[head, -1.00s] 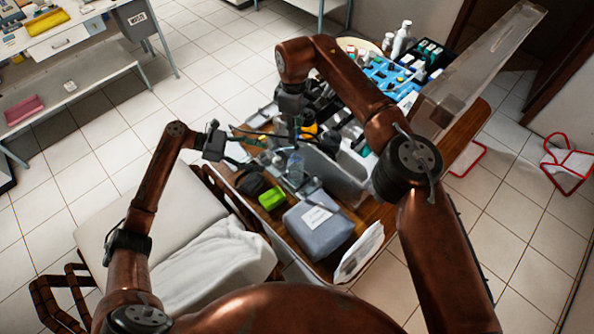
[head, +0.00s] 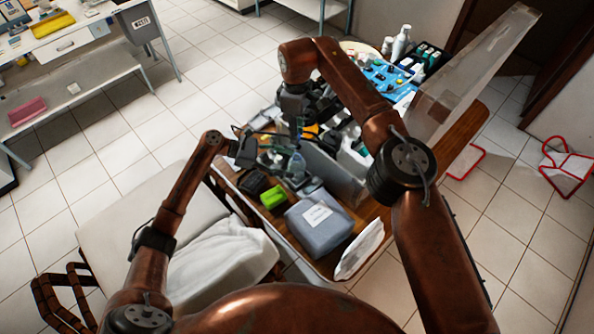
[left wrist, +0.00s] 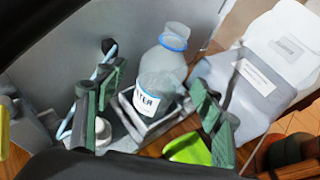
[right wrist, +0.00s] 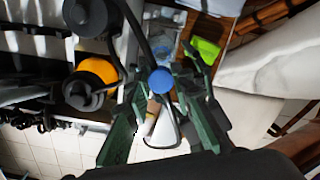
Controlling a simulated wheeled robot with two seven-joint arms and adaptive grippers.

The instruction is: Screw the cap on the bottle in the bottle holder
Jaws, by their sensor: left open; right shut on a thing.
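The clear water bottle (left wrist: 163,72) has an open mouth, a blue neck ring and a label. It stands in the grey bottle holder (left wrist: 130,113) and also shows in the head view (head: 297,165). My left gripper (left wrist: 155,92) is open, with one green finger on each side of the bottle; contact cannot be told. In the head view my left gripper (head: 262,155) is just left of the bottle. My right gripper (head: 296,132) is above the bottle. In the right wrist view, my right gripper (right wrist: 160,85) is shut on the blue cap (right wrist: 160,80) at its fingertips.
A bright green item (head: 273,197) and a grey bag with a white label (head: 318,218) lie close to the bottle. An orange-and-black item (right wrist: 95,75) is near my right gripper. A blue tray (head: 385,75) is farther back.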

